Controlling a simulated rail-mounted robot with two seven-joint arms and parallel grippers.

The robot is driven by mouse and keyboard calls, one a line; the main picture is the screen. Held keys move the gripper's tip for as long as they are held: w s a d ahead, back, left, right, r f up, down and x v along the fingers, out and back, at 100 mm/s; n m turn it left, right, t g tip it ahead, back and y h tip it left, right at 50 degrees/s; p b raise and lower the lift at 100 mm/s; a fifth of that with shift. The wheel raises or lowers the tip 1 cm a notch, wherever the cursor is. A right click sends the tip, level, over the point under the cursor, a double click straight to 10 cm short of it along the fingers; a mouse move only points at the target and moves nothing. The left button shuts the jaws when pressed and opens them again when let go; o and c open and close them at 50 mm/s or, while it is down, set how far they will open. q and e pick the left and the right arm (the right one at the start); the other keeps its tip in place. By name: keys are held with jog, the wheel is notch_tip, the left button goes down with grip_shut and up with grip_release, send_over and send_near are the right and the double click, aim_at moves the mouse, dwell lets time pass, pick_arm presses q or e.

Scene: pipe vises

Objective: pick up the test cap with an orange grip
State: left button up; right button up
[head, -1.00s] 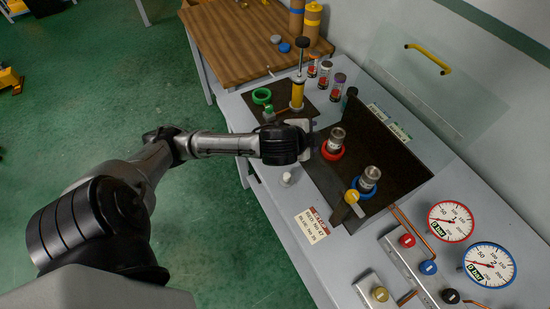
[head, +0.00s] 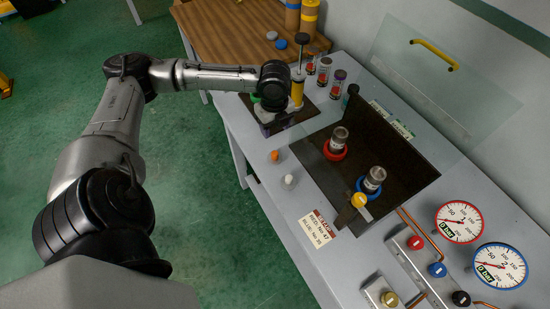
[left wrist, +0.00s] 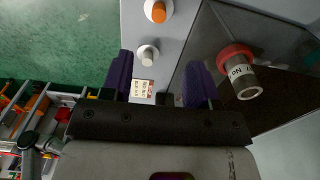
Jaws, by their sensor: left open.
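The test cap with an orange grip (head: 274,156) stands on the grey bench near its front edge, and shows at the top of the left wrist view (left wrist: 157,11). A similar cap with a white grip (head: 290,180) stands beside it, also in the left wrist view (left wrist: 147,54). My left gripper (head: 268,128) is above the bench, farther back than the orange cap in the head view. Its purple fingers (left wrist: 158,82) are apart with nothing held between them. The orange cap is outside the fingers, beyond the white one in the wrist view. My right gripper is not seen.
A dark tray (head: 400,165) holds two upright metal pipe pieces, one in a red ring (head: 335,150), one in a blue ring (head: 368,188). A yellow hand pump (head: 297,92) stands behind my gripper. A clear panel (head: 400,75) and gauges (head: 460,222) are at right.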

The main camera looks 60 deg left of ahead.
aim_at(275, 153)
pick_arm(q)
notch_tip(275, 153, down, 9)
jog(key=shift+r+b, duration=0.2)
jog(key=shift+b, duration=0.6)
jog(key=shift+s+d+f+b, duration=0.1)
jog(key=shift+f+b, duration=0.25)
jog(key=shift+f, duration=0.95)
jog(key=shift+d+f+b, duration=0.1)
jog(key=shift+f+b, duration=0.2)
jog(key=shift+f, duration=1)
jog(key=shift+c, duration=0.5)
jog(key=c, duration=0.9)
grip_shut()
jog(key=shift+r, duration=0.1)
